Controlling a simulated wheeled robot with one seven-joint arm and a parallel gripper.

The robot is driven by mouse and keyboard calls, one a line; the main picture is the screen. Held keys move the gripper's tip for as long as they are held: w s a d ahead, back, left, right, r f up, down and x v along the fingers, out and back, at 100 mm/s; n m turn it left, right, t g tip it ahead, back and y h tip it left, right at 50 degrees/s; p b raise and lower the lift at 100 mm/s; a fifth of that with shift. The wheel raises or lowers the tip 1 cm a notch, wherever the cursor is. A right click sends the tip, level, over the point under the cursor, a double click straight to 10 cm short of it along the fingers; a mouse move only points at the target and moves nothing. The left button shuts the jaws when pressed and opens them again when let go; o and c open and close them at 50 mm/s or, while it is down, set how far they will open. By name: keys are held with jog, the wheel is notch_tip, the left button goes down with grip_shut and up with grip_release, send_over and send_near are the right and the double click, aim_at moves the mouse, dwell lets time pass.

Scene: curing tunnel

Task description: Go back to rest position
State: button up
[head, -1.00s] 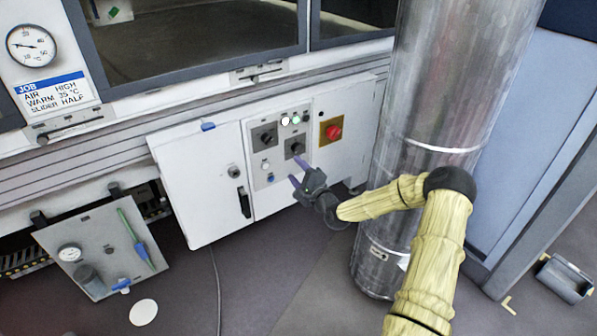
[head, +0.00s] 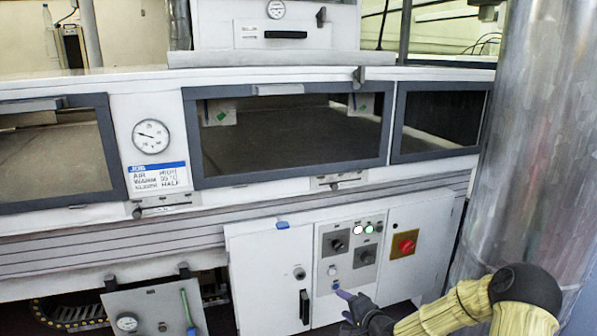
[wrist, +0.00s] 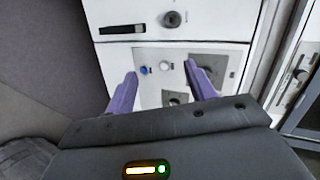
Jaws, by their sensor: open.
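My gripper (wrist: 162,92) is open and empty in the wrist view, its two purple fingers apart in front of the control panel. In the head view my gripper (head: 347,297) is low at the bottom, in front of the cabinet and below the panel's knobs. The control panel (head: 327,268) carries two dark knobs, a lit white lamp and a lit green lamp. The panel also shows in the wrist view (wrist: 150,84) with a blue button and a white button. A red knob on a yellow plate (head: 405,244) sits to the right.
A large metal column (head: 520,170) stands close at the right, beside my arm. The white cabinet door (head: 262,285) is left of the panel. A grey plate with a gauge (head: 150,306) hangs low at the left. Tunnel windows (head: 290,135) run above, with a job card (head: 158,178).

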jog(key=s+r+n+g+h, duration=0.2)
jog(key=s+r+n+g, duration=0.15)
jog(key=s, duration=0.65)
jog(key=s+r+n+g+h, duration=0.2)
jog(key=s+r+n+g, duration=0.15)
jog(key=s, duration=0.75)
jog(key=s+r+n+g+h, duration=0.2)
jog(key=s+r+n+g, duration=0.15)
jog(key=s, duration=0.65)
notch_tip(320, 180, up, 30)
jog(key=p, duration=3.1)
jog(key=shift+w+d+r+n+t+p, duration=0.25)
jog(key=shift+d+n+t+p, duration=0.1)
jog(key=shift+d+t, duration=0.1)
jog(key=shift+c, duration=0.2)
